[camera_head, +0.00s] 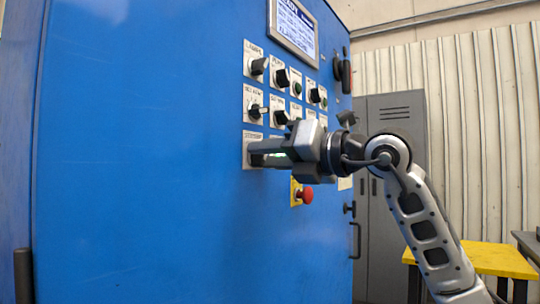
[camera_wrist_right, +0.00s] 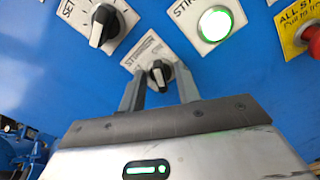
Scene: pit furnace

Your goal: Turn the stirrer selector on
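The stirrer selector (camera_wrist_right: 158,73) is a small black knob with a pale pointer line on a white plate labelled STIRRER, in the right wrist view. In the head view its plate (camera_head: 249,138) is at the bottom of the left column of switches, and the knob is hidden behind my fingers. My right gripper (camera_wrist_right: 160,88) is open, with one finger on each side of the knob; it also shows at the blue panel in the head view (camera_head: 262,154). A narrow gap seems to show beside the knob, and I cannot tell whether either finger touches it. My left gripper is not in view.
A lit green stirrer button (camera_wrist_right: 215,24) is right of the selector, and a black SET knob (camera_wrist_right: 103,26) is upper left. A red stop button (camera_head: 306,194) sits below my gripper. Several knobs and a display (camera_head: 293,28) are above. Left of the switches, the panel is bare.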

